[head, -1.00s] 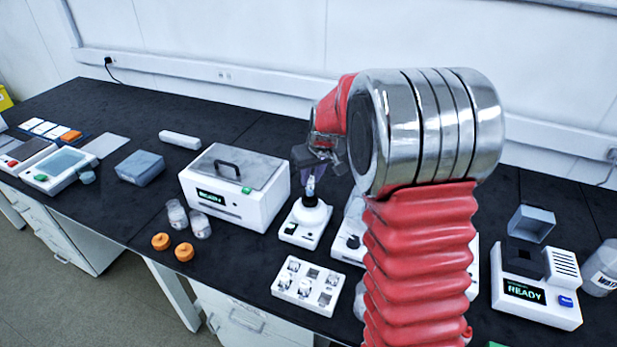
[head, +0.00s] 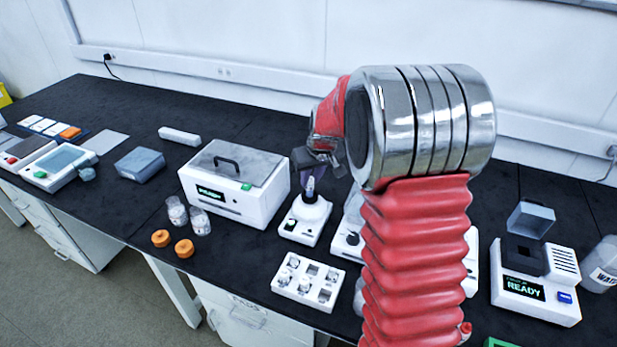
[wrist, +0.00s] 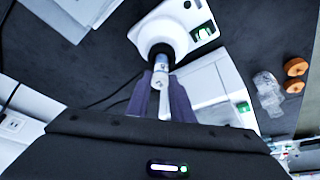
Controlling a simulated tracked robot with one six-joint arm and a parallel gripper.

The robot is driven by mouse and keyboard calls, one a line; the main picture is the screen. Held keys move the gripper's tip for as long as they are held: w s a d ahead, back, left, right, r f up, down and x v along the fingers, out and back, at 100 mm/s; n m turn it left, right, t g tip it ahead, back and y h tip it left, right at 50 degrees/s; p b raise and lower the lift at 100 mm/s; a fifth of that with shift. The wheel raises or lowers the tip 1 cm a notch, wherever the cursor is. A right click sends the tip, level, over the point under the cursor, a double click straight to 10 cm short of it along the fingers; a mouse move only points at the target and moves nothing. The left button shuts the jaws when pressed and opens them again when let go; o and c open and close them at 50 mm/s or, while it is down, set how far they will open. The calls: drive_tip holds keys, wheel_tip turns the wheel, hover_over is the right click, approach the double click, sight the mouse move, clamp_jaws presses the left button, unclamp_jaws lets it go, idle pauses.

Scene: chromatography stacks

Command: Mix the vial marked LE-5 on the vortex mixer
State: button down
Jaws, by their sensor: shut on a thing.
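My gripper (head: 311,172) is shut on a small vial (head: 310,184) and holds it upright over the vortex mixer (head: 302,224), a small white unit with a round top and dark cup. In the wrist view the vial (wrist: 162,78) sits between the purple fingers (wrist: 163,98), and its lower end meets the dark cup of the mixer (wrist: 170,32). I cannot tell how firmly it presses in. The mark on the vial is too small to read. A white rack (head: 287,283) with several vials stands in front of the mixer.
A white lidded box reading READY (head: 222,206) stands just left of the mixer. Two clear jars (head: 177,213) and two orange caps (head: 184,250) lie further left. Another white device (head: 348,243) stands close on the right, partly behind my arm. A READY unit (head: 535,293) is far right.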

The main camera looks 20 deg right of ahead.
drive_tip(key=c, duration=2.1)
unclamp_jaws()
drive_tip(key=shift+c, duration=1.3)
